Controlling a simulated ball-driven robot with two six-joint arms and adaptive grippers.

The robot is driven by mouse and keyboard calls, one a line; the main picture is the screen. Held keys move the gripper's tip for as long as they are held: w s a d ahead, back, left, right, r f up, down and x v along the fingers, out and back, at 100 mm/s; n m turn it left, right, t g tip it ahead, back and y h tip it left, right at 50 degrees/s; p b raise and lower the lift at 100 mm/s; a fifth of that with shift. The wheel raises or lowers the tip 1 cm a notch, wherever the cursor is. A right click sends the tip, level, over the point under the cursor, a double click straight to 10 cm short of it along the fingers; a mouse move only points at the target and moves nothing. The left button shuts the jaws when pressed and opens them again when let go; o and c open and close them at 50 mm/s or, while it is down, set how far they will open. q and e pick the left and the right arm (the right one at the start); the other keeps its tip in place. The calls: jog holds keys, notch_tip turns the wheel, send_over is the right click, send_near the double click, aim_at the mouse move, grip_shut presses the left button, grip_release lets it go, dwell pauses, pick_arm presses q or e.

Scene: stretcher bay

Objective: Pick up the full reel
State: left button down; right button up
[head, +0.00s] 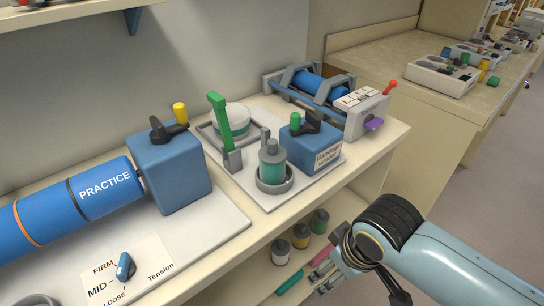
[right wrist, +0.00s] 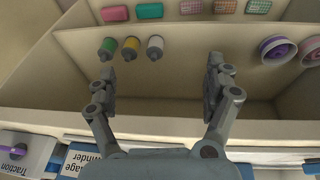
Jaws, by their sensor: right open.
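I cannot tell for certain which thing is the full reel. Two round, reel-like things, one purple (right wrist: 278,50) and one pink (right wrist: 311,52), lie on the shelf at the right of the right wrist view. A teal spool-like thing (head: 271,162) stands upright in a grey ring holder (head: 274,187) on the bench. My right gripper (head: 335,270) is open and empty at the shelf below the bench top; its spread fingers also show in the right wrist view (right wrist: 158,85), apart from the reel-like things. My left gripper is out of view.
Small grey-capped containers with green (right wrist: 108,48), yellow (right wrist: 131,48) and white (right wrist: 155,47) bands stand on the shelf. The bench's front edge (head: 340,190) overhangs the shelf. A blue winder (head: 309,148) stands above.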

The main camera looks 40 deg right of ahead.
notch_tip(320, 180, up, 11)
jog(key=w+m+p, duration=0.1)
jog(key=w+p, duration=0.2)
notch_tip(320, 180, up, 12)
jog(key=m+h+p, duration=0.2)
jog(key=m+h, duration=0.1)
jog(key=m, duration=0.7)
send_over(272, 142)
jog(key=s+a, duration=0.2)
jog(key=a, duration=0.1)
jog(key=x, duration=0.5)
jog(key=shift+d, duration=0.15)
jog(key=p+x, duration=0.2)
jog(key=x, duration=0.2)
jog(key=shift+s+f, duration=0.1)
jog(key=shift+f, duration=0.35)
jog(key=shift+d+f, duration=0.1)
jog(key=shift+f, duration=0.4)
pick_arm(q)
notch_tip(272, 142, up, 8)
pick_arm(e)
jog(key=c, duration=1.7)
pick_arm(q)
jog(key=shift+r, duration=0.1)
pick_arm(e)
jog(key=shift+r, duration=0.1)
